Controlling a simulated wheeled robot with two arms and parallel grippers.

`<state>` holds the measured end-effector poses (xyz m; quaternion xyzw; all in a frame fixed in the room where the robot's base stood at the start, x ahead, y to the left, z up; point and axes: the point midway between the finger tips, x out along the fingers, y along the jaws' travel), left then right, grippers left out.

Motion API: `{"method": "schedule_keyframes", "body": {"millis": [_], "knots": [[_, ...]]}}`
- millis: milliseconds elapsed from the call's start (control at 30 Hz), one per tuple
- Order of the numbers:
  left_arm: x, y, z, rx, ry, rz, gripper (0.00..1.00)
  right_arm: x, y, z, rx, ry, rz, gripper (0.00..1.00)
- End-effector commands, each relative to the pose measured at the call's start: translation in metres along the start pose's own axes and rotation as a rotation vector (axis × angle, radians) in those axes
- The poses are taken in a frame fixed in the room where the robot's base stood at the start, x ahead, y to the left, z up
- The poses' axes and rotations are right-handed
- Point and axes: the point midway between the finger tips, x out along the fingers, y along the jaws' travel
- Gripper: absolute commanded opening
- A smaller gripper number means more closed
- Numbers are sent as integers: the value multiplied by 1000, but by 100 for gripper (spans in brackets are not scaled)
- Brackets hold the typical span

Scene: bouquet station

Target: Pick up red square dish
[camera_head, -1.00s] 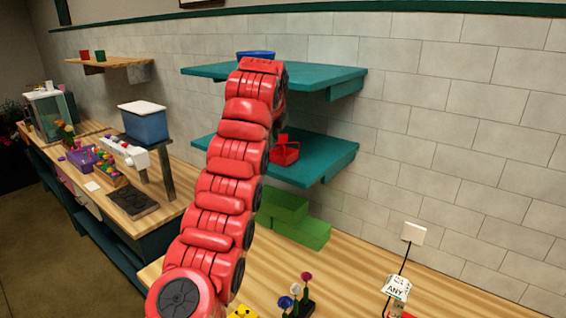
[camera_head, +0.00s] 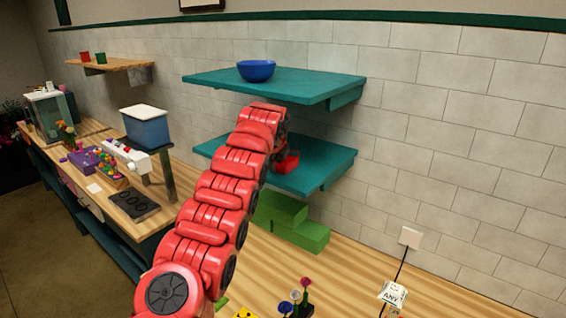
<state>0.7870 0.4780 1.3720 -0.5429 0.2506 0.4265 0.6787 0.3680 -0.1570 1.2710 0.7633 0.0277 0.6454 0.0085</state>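The red square dish (camera_head: 289,164) is on the lower teal shelf (camera_head: 325,163), at the wall in the middle of the view. Its left part is hidden by my red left arm, which rises from the bottom left and bends over at the top in front of the shelves. My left gripper (camera_head: 280,151) is at the far end of this arm, close to the dish and mostly hidden behind the arm. I cannot see its fingertips clearly, nor whether it touches the dish. My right gripper is not in view.
The upper teal shelf (camera_head: 310,88) with a blue bowl (camera_head: 256,70) hangs above the dish. Green blocks (camera_head: 300,233) stand on the wooden counter below. Small flowers (camera_head: 295,297) and a labelled tag (camera_head: 392,294) are nearer. The upper shelf's right side is clear.

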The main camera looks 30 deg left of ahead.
Motion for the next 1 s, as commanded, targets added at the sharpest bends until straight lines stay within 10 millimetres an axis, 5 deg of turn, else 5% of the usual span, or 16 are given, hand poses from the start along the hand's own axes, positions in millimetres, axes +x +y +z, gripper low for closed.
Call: {"method": "schedule_keyframes", "body": {"millis": [133, 300, 1000], "knots": [[0, 0, 0, 0, 0, -1, 30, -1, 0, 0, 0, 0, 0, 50], [0, 0, 0, 0, -1, -1, 0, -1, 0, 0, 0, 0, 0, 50], [0, 0, 0, 0, 0, 0, 0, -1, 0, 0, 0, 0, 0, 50]]}}
